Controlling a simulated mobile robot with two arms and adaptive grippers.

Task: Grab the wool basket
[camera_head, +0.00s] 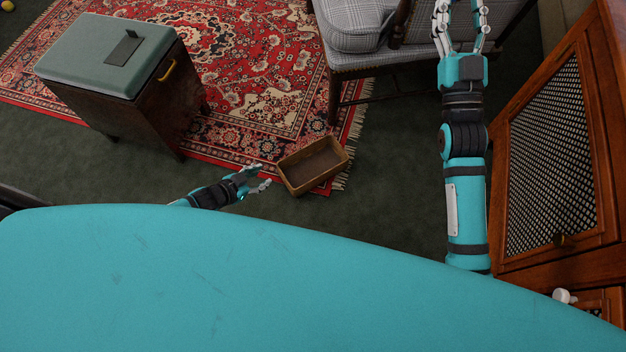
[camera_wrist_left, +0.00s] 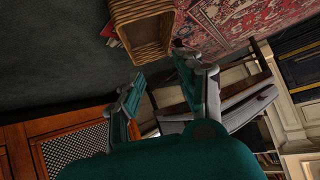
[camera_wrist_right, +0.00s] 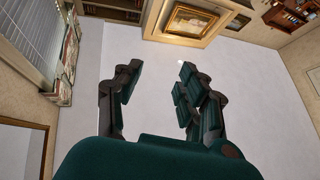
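The wool basket (camera_head: 291,181) is a brown woven rectangular box, open at the top, on the dark green carpet at the rug's fringed edge. Its inside looks empty. My left gripper (camera_head: 263,176) is open, low over the floor just left of the basket, with no clear contact. In the left wrist view the slatted side of the basket (camera_wrist_left: 150,38) lies beyond the parted fingers (camera_wrist_left: 157,70), and nothing is between them. My right gripper (camera_head: 461,14) is raised at the top right of the head view. Its fingers (camera_wrist_right: 158,82) stand apart and empty in the right wrist view.
A grey-green lidded box on a dark wooden stand (camera_head: 110,50) is left of the basket. A plaid upholstered chair (camera_head: 350,30) stands behind it. A wooden cabinet with a lattice door (camera_head: 550,150) is at the right. Green carpet (camera_head: 390,170) is clear right of the basket.

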